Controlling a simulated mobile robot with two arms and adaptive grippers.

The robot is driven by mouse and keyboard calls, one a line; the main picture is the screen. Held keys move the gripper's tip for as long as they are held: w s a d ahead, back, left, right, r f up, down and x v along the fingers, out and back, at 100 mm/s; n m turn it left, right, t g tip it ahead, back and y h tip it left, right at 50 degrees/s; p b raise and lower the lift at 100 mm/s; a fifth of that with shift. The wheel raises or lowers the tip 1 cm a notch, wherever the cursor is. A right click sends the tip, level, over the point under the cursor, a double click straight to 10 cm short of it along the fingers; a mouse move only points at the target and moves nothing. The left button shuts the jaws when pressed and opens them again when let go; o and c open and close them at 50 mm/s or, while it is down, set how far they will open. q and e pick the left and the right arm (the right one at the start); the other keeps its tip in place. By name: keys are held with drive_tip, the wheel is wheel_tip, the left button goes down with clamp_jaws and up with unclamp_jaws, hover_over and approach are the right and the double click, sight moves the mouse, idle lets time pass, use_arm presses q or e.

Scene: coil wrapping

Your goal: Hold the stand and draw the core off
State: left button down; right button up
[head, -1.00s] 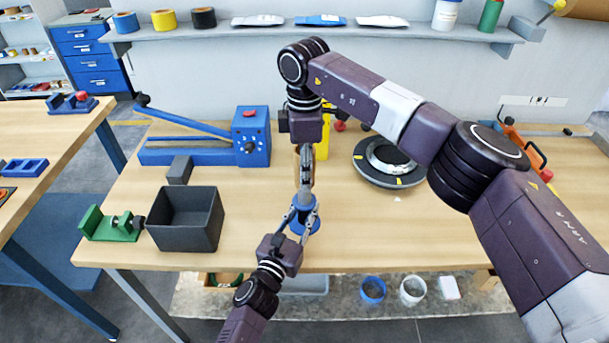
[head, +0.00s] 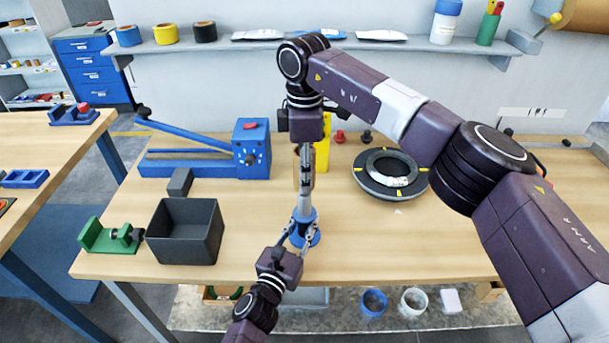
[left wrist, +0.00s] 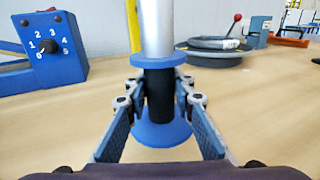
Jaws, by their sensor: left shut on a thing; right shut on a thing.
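The stand has a blue round foot, a blue flange and a pale grey upright post (head: 303,210); the left wrist view shows the post (left wrist: 157,28) rising out of frame. My left gripper (head: 304,233) is shut around the black section (left wrist: 160,95) between flange and foot. The stand is upright on the table. My right gripper (head: 305,188) points down above it, shut on a brown tube, the core (head: 297,168), which the fingers partly cover. I cannot tell whether the core's lower end still surrounds the post top.
A dark open bin (head: 185,250) and green clamp (head: 112,238) stand left. A blue lever machine (head: 250,150) is at back left. A dark round turntable (head: 390,175) sits right. A yellow post (head: 322,150) is close behind my right gripper. The front right tabletop is clear.

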use_arm(q)
drive_tip(key=c, duration=1.6)
unclamp_jaws()
